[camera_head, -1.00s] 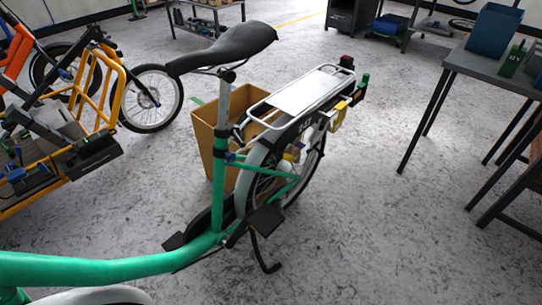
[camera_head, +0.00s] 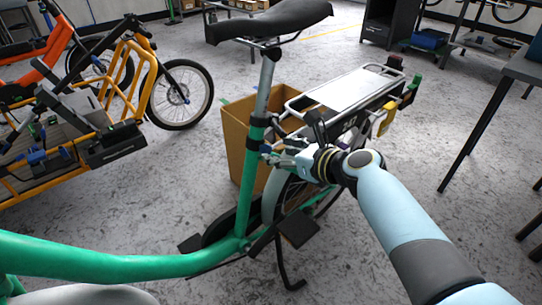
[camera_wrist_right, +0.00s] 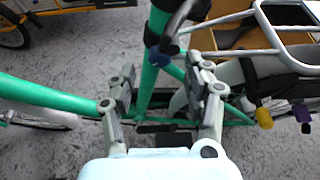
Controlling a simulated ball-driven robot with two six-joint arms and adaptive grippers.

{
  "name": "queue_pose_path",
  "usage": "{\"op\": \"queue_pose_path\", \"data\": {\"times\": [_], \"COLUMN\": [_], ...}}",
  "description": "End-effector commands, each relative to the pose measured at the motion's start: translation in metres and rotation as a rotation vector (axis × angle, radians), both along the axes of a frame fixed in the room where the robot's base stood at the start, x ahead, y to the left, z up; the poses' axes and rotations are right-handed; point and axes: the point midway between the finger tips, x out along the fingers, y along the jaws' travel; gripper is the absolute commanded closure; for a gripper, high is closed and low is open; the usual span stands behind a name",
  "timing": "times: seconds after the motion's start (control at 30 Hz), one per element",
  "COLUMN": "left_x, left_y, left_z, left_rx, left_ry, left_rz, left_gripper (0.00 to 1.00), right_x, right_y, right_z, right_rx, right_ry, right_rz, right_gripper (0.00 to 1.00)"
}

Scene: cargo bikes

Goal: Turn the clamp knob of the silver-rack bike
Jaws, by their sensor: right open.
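The silver-rack bike has a green frame (camera_head: 110,257), a black saddle (camera_head: 270,20) and a silver rear rack (camera_head: 350,88). A small blue clamp knob (camera_head: 265,148) sits on the seat tube below a black collar. It also shows in the right wrist view as a blue piece (camera_wrist_right: 153,55) beside the green tube. My right gripper (camera_head: 279,151) is open, close to the knob on its right side in the head view. In the wrist view its two fingers (camera_wrist_right: 160,80) are spread, with the green tube showing between them. I cannot tell whether they touch anything. My left gripper is not in view.
A cardboard-coloured box (camera_head: 235,140) stands on the floor behind the seat tube. An orange cargo bike (camera_head: 140,75) is at the left. A dark table (camera_head: 525,65) is at the right. The floor between the bike and the table is clear.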

Motion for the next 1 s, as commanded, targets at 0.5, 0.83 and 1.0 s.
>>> {"op": "queue_pose_path", "data": {"times": [0.5,0.83,1.0], "left_x": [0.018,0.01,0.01], "left_y": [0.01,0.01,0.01], "left_z": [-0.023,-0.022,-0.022], "left_rx": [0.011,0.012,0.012], "left_ry": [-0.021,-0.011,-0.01], "left_rz": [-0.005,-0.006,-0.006], "left_gripper": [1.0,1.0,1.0], "right_x": [0.036,0.036,0.036], "right_y": [0.026,0.026,0.026], "right_z": [-0.02,-0.02,-0.02], "right_rx": [-0.003,-0.003,-0.003], "right_ry": [0.0,0.0,0.0], "right_rz": [0.0,0.0,0.0], "right_gripper": [0.49,0.74,0.96]}}
